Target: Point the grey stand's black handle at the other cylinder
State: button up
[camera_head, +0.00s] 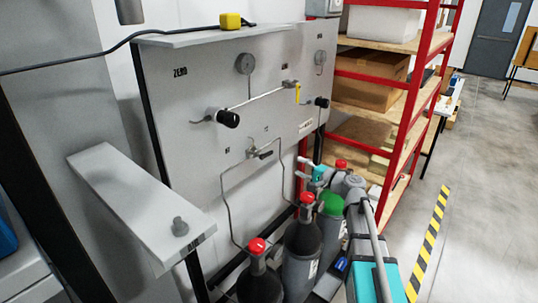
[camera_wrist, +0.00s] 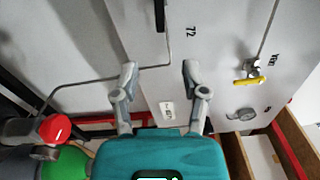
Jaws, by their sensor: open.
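The grey stand's panel (camera_head: 190,110) stands at the left in the head view. Its black handle (camera_head: 265,154) sits low on the panel at a junction of thin tubes. In the wrist view a black bar at the top edge appears to be this handle (camera_wrist: 159,15). Two dark cylinders with red caps, a nearer one (camera_head: 260,285) and a farther one (camera_head: 303,240), stand below the panel. My gripper (camera_wrist: 160,69) is open and empty, with its fingers towards the panel. In the head view it is to the right of the handle, apart from it.
A green-topped cylinder (camera_head: 331,204) stands beside the dark ones, close under my arm. A yellow lever (camera_head: 297,92) and a black knob (camera_head: 228,118) are higher on the panel. A red shelf rack (camera_head: 408,110) stands right behind.

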aim_at(270, 154)
jog(key=x, duration=1.3)
jog(key=shift+w+a, duration=0.25)
jog(key=shift+a, duration=0.05)
jog(key=shift+c, duration=0.2)
grip_shut()
